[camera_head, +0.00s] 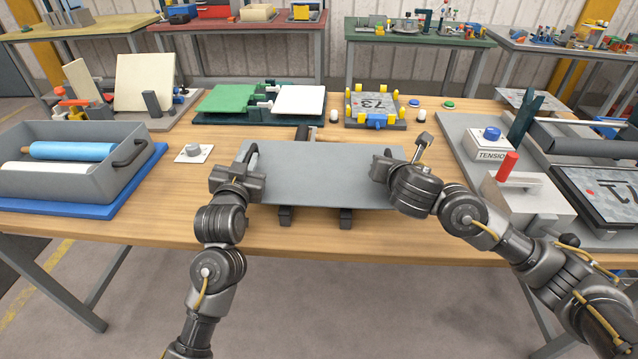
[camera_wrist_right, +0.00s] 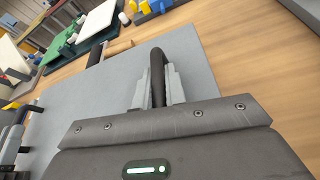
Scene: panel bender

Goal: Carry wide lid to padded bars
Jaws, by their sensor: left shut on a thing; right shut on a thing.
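The wide lid (camera_head: 320,175) is a flat grey plate with a dark handle at each end. It lies level across the middle front of the wooden table in the head view and fills the middle of the right wrist view (camera_wrist_right: 110,100). My left gripper (camera_head: 243,172) is shut on its left handle. My right gripper (camera_head: 388,165) is shut on the right handle; the wrist view shows its fingers (camera_wrist_right: 155,88) around the dark handle. Two dark padded bars (camera_head: 285,217) (camera_head: 345,218) show their near ends below the lid's front edge. The lid hides the rest; I cannot tell whether it touches them.
A green-and-white hinged fixture (camera_head: 262,103) and a yellow-clamped fixture (camera_head: 375,107) stand behind. A tension unit (camera_head: 505,165) is on the right. Bare table lies in front.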

